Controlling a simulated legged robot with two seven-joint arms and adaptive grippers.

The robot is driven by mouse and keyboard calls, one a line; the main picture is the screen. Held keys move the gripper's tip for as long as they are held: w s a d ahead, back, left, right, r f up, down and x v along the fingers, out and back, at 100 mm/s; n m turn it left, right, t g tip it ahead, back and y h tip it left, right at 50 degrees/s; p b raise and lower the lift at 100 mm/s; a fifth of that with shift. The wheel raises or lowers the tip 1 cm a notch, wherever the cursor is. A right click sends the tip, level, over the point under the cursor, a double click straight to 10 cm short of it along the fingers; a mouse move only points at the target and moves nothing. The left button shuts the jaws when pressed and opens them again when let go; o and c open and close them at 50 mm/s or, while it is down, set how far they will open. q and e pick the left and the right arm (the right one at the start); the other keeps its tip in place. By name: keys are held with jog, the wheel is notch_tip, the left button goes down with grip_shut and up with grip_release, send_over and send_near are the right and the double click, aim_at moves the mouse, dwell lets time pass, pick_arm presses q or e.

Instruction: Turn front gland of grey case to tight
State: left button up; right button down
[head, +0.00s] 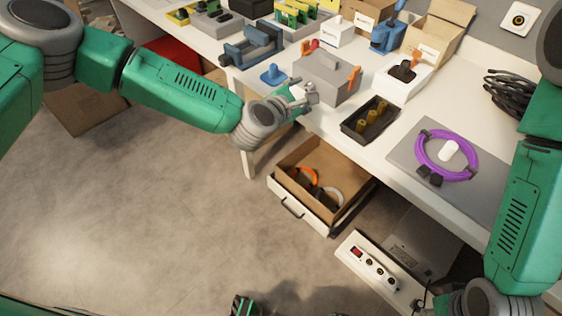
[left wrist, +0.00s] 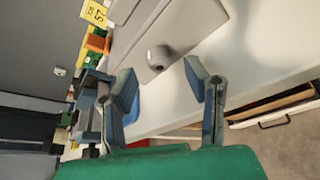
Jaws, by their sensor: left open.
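The grey case (head: 328,75) stands on the white table, with orange parts at its ends; its grey wall also shows in the left wrist view (left wrist: 195,22). The front gland (left wrist: 158,57) is a pale round fitting with a dark hole, sticking out of the wall. My left gripper (head: 306,93) is at the case's near side. In the left wrist view its open fingers (left wrist: 163,80) stand on either side of the gland's line, with no clear contact. In the head view the fingers largely hide the gland. My right gripper (head: 424,307) is barely visible at the bottom edge.
A blue piece (head: 273,75) lies left of the gripper. A blue-grey vise (head: 253,47) stands behind it. A black tray (head: 369,121) with brass parts sits to the right. An open drawer (head: 305,217) juts out below the table edge.

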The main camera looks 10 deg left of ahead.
pick_arm(q)
jog(key=shift+x, duration=1.1)
jog(key=shift+w+a+r+n+g+p, duration=0.15)
jog(key=shift+n+g+p, duration=0.15)
jog(key=shift+n+p, duration=0.25)
jog(key=shift+n+g+h+p, duration=0.3)
jog(key=shift+n+g+h, duration=0.15)
jog(key=shift+n, duration=0.3)
jog(key=shift+a+n+g+h+p, duration=0.1)
jog(key=shift+n+g+h+p, duration=0.3)
jog(key=shift+n+h, duration=0.45)
jog(key=d+p+v, duration=0.1)
jog(key=v, duration=1.3)
jog(key=s+d+f+m+g+b, duration=0.1)
jog(key=s+d+f+m+g, duration=0.2)
jog(key=s+f+m, duration=0.3)
jog(key=shift+s+d+f+g, duration=0.35)
jog(key=shift+s+d+f, duration=0.3)
jog(key=shift+s+f, duration=1.15)
jog(key=shift+s+r+m, duration=0.25)
